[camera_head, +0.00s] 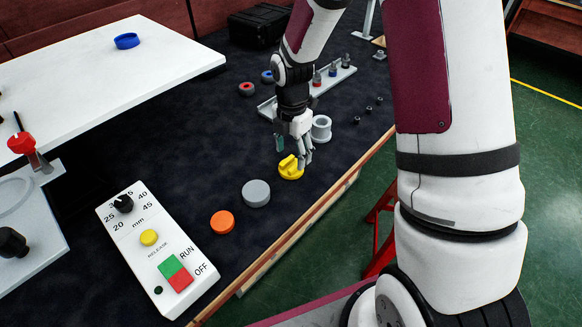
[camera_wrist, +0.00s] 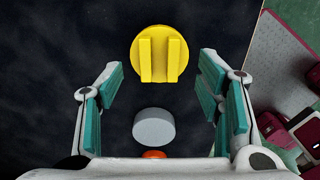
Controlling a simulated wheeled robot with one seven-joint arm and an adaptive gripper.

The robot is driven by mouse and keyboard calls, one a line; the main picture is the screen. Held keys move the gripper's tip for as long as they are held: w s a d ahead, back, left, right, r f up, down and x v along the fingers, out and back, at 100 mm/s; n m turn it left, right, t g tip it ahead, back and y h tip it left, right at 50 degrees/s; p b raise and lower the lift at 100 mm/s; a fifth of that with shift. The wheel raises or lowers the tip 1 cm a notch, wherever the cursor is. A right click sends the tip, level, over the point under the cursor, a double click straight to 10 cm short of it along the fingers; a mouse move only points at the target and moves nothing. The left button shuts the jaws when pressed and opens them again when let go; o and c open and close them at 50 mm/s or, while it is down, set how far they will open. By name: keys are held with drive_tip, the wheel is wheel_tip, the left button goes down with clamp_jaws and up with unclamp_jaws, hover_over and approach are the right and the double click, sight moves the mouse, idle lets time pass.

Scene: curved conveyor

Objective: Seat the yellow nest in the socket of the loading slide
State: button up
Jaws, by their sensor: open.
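The yellow nest (camera_head: 290,168) is a round yellow disc with two parallel raised ribs on top. It lies on the dark table mat near the front edge. In the wrist view the yellow nest (camera_wrist: 160,54) is ahead of the fingers, centred between them. My gripper (camera_head: 295,156) is just above and beside the nest, and its teal-padded fingers (camera_wrist: 162,95) are spread apart with nothing between their pads. The loading slide (camera_head: 20,195) seems to be the white plate with a pale ring at the left edge, partly cut off; I cannot make out its socket clearly.
A grey disc (camera_head: 256,193) and an orange disc (camera_head: 222,222) lie in a row beside the nest. A grey flanged spool (camera_head: 321,128) stands just behind my gripper. A control box (camera_head: 160,250) is at the front left. A white raised surface (camera_head: 100,75) fills the back left.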

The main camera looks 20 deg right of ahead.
sight(291, 167)
wheel_tip(291, 167, down, 3)
drive_tip(key=shift+a+f, duration=0.1)
drive_tip(key=shift+f, duration=0.1)
drive_tip(key=c, duration=1.2)
drive_tip(key=shift+c, duration=0.4)
drive_tip(key=shift+r, duration=0.1)
drive_tip(key=shift+r, duration=0.5)
drive_tip(key=r, duration=0.1)
drive_tip(key=s+r, duration=0.1)
drive_tip(key=shift+s+r, duration=0.1)
drive_tip(key=shift+r, duration=0.2)
drive_tip(key=s+r+p, duration=0.1)
drive_tip(key=s, duration=1.3)
drive_tip(key=shift+s+r, duration=0.15)
drive_tip(key=shift+s, duration=0.2)
